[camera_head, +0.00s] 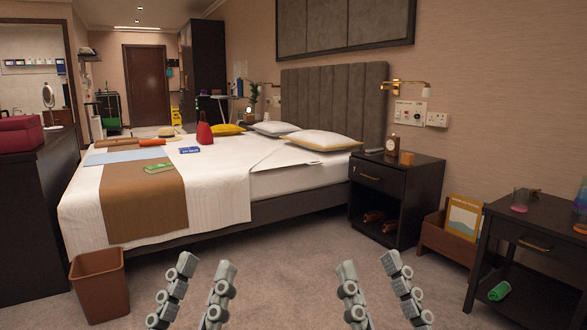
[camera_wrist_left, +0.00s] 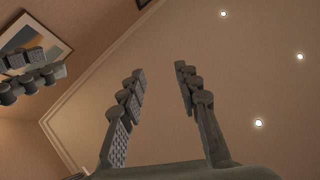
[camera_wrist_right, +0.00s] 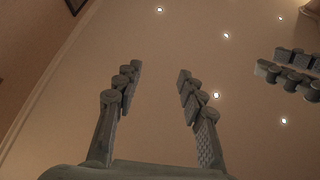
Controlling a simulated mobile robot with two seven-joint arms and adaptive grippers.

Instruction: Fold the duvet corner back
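The bed's white duvet (camera_head: 232,190) lies spread over the bed and hangs down its near side. Its top edge runs near the pillows, and the white sheet (camera_head: 300,178) shows beside it. A brown runner (camera_head: 143,207) lies across the foot of the duvet. My left gripper (camera_head: 206,262) is at the bottom of the head view, open and empty, in front of the bed. My right gripper (camera_head: 364,258) is also open and empty, to the right of it. Both wrist views point at the ceiling and show the open fingers, left (camera_wrist_left: 156,72) and right (camera_wrist_right: 160,72).
A dark nightstand (camera_head: 392,186) stands right of the bed, with a wooden rack (camera_head: 447,240) and dark table (camera_head: 530,235) farther right. A brown bin (camera_head: 100,285) stands at the left. Carpet before the bed is clear.

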